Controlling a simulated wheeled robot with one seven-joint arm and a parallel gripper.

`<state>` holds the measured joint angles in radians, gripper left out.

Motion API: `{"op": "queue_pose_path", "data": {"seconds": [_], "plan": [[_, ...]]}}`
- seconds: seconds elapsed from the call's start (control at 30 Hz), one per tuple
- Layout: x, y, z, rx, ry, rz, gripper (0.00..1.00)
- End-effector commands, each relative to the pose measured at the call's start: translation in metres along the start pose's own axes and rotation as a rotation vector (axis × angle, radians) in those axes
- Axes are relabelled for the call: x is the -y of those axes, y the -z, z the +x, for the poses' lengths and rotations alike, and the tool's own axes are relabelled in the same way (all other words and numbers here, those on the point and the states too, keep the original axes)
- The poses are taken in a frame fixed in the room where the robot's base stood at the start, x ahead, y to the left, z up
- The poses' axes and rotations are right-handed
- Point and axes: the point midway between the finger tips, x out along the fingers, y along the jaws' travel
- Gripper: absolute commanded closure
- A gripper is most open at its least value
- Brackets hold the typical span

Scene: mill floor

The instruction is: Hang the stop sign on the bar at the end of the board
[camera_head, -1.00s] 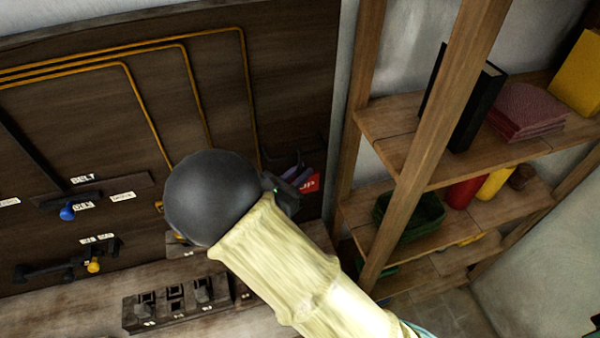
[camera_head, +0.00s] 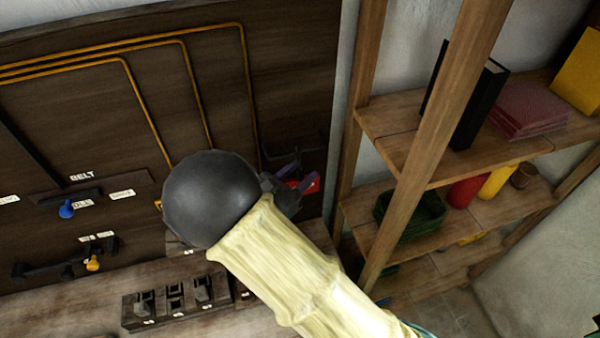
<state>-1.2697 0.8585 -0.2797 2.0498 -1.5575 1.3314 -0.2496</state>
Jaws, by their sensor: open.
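The red stop sign (camera_head: 310,183) shows at the right end of the dark board (camera_head: 80,130), mostly hidden behind my gripper (camera_head: 292,172). A dark bar (camera_head: 305,149) stands out from the board just above the sign. My gripper is open, with its dark purple-grey fingers right beside the sign. Whether the sign hangs on the bar or touches a finger cannot be told. My dark round wrist joint and pale arm cover the board's lower right part.
A wooden shelf unit (camera_head: 410,160) stands close on the right, its post near my arm. It holds a green basket (camera_head: 412,213) and a black binder (camera_head: 478,105). A switch block (camera_head: 175,302) and a blue knob (camera_head: 67,209) are at lower left.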

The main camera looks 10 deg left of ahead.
Motion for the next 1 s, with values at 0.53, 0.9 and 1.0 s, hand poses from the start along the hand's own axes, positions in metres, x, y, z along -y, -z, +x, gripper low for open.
{"op": "queue_pose_path", "data": {"seconds": [0.53, 0.9, 1.0], "plan": [[-0.001, 0.003, -0.097, -0.001, -0.006, 0.003, 0.59], [-0.001, 0.002, -0.162, -0.001, -0.003, 0.001, 0.59], [-0.001, 0.001, -0.169, 0.000, -0.001, 0.001, 0.59]]}}
